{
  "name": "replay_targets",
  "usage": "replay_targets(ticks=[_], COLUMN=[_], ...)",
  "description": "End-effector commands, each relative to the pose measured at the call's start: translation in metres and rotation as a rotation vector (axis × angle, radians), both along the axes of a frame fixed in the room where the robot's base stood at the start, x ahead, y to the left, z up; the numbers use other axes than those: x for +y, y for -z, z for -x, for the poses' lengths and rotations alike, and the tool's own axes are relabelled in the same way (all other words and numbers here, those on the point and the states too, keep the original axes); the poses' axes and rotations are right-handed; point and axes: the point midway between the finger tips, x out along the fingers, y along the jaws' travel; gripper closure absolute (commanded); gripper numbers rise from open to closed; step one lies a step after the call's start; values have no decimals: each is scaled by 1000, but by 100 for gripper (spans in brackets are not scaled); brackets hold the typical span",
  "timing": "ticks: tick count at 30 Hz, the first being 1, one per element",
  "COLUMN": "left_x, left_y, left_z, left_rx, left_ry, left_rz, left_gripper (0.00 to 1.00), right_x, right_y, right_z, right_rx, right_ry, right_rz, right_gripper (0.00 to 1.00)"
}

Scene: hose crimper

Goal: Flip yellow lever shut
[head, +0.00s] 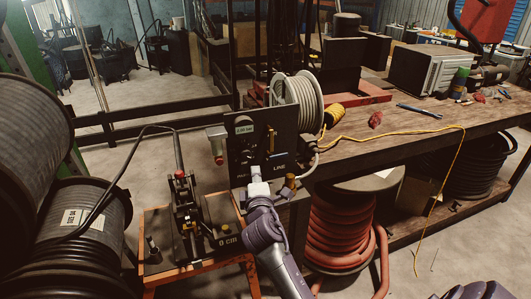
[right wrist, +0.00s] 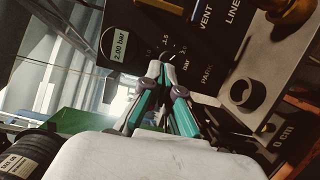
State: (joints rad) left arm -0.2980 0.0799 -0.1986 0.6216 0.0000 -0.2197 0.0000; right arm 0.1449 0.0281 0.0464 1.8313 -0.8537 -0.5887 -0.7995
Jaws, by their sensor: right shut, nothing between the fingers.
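The dark control panel (head: 246,150) stands at the table's left end, with a 2.00 bar display and the word LINE on its face. A narrow yellow lever (head: 270,138) stands upright on the panel. My right gripper (head: 255,172) is in front of the panel's lower part, below the lever. The fingertips hide part of the dial.
A crimping device (head: 184,205) stands on an orange frame left of the panel. A hose reel (head: 299,98) sits behind the panel, and a brass knob (head: 289,183) is right of my gripper. The wooden table (head: 420,125) extends right. Large hose drums (head: 85,225) crowd the left.

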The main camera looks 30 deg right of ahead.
Motion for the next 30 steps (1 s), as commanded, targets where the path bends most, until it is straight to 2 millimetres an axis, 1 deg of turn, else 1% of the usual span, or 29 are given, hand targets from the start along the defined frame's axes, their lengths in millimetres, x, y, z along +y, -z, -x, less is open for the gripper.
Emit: replay_targets(ticks=[8, 11, 13, 17, 24, 27, 28, 30], left_x=[0, 0, 0, 0, 0, 0, 0, 0], left_y=[0, -1, -2, -7, -14, -14, -17, -26], left_z=[2, 2, 3, 3, 4, 4, 4, 4], left_rx=[3, 4, 4, 5, 6, 6, 6, 6], left_ry=[1, 1, 1, 1, 2, 2, 2, 2], left_rz=[-1, -1, -1, 0, 0, 0, 0, 0], left_gripper=[100, 100, 100, 100, 100, 100, 100, 100], right_x=[0, -2, -4, -14, -38, -46, -50, -63], right_y=[-1, -1, -2, -3, -3, -2, -3, -4], right_z=[0, -3, -9, -27, -73, -89, -92, -85], right_rx=[-1, -1, -2, -1, -1, -1, 0, 2], right_ry=[0, 0, 1, 0, 0, 0, 0, 1], right_rz=[0, 0, 0, -2, -3, -2, -2, -1], right_gripper=[100, 100, 100, 100, 100, 100, 100, 100])
